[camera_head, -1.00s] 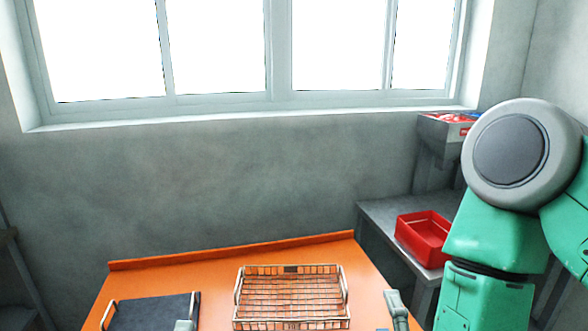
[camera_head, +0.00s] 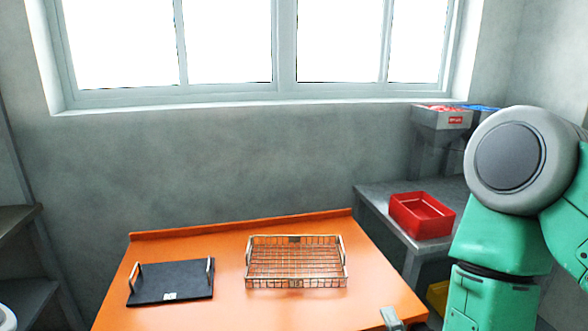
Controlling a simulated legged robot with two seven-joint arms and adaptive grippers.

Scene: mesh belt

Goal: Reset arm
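My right arm, green with a grey round joint, fills the right side of the head view. The grey-green tip of my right gripper (camera_head: 392,319) shows at the bottom edge, over the front right of the orange table (camera_head: 210,308). Most of that gripper is cut off, so its opening is not visible. My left gripper is not in view. A pale rounded part shows at the lower left edge, too cut off to identify.
A wire basket (camera_head: 296,283) stands empty on the table. Left of it lies a black tray (camera_head: 170,282) with two upright handles. A red bin (camera_head: 421,215) sits on a grey side bench (camera_head: 378,203); a grey bin (camera_head: 441,118) stands behind. Shelving (camera_head: 22,217) is at left.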

